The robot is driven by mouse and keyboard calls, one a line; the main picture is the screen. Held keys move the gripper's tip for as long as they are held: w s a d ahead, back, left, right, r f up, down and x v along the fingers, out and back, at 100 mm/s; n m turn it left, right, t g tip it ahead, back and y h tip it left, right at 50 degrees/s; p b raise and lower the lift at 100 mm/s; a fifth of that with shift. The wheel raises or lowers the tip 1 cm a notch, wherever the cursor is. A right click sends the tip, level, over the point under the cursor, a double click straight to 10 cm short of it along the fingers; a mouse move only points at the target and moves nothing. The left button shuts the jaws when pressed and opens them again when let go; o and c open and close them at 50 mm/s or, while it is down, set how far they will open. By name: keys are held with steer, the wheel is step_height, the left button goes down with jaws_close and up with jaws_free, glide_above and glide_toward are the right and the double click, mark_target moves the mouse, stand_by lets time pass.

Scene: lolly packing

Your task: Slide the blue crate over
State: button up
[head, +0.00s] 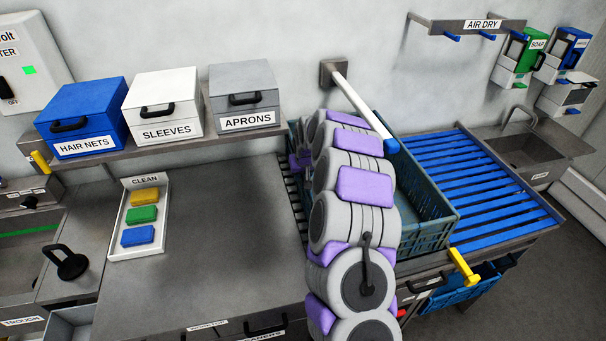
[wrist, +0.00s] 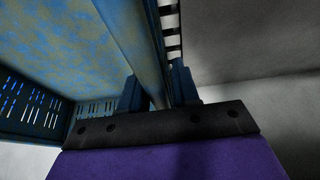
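The blue crate (head: 427,231) is a teal-blue slatted box at the middle right of the head view, resting at the left end of the blue rollers (head: 478,178). My arm covers much of its left part. In the wrist view the crate wall (wrist: 135,35) runs up from between my two dark blue fingers. My gripper (wrist: 159,92) has one finger on each side of this wall, close against it, and looks shut on it. In the head view my gripper is hidden behind my arm, near the crate's left end.
A white-and-blue bar (head: 361,109) sticks out from the wall above the crate. A yellow handle (head: 463,267) stands at the front edge. The rollers right of the crate are clear, up to the sink (head: 528,155). A steel worktop (head: 220,235) lies left.

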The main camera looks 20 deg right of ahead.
steer(key=shift+o, duration=1.4)
steer(key=shift+d, duration=0.3)
steer(key=shift+d+f, duration=0.1)
steer(key=shift+d, duration=0.25)
steer(key=p+v, duration=0.1)
steer(key=v, duration=1.6)
steer(key=shift+w, duration=0.1)
